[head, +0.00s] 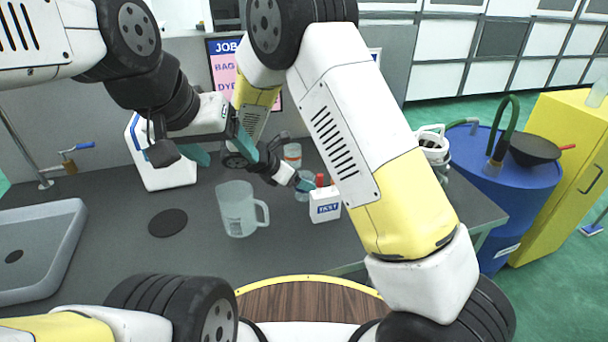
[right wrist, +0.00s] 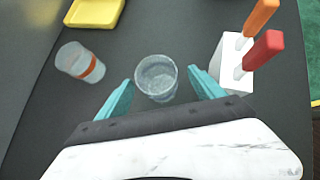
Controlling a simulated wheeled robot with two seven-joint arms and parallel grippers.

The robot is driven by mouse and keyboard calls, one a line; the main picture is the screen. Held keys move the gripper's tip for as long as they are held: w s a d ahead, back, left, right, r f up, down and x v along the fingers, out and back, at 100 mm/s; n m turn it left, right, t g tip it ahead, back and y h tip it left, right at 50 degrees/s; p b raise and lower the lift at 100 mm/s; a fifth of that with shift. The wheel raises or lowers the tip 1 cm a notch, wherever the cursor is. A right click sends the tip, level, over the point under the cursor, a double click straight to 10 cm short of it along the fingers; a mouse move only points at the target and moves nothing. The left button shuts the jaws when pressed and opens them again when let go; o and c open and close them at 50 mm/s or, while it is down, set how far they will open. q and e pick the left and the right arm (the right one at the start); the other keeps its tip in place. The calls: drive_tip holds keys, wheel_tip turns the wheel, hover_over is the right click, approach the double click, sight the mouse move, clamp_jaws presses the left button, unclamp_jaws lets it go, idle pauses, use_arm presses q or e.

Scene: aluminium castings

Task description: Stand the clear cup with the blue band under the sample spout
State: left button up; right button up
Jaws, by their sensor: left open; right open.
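In the head view the cup (head: 304,192) is partly hidden by that gripper. My left gripper (head: 222,148) is open and empty above the back of the bench.
A cup with an orange band (right wrist: 80,62) stands left of the clear cup. A white block (right wrist: 232,66) with orange and red handles is close on its right. A clear jug (head: 237,209), a black disc (head: 168,223) and a grey basin (head: 62,250) lie leftward. A yellow tray (right wrist: 95,22) is behind.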

drive_tip(key=x, duration=0.5)
drive_tip(key=shift+w, duration=0.35)
drive_tip(key=shift+c, duration=0.5)
drive_tip(key=shift+r, duration=0.1)
drive_tip(key=c, duration=1.5)
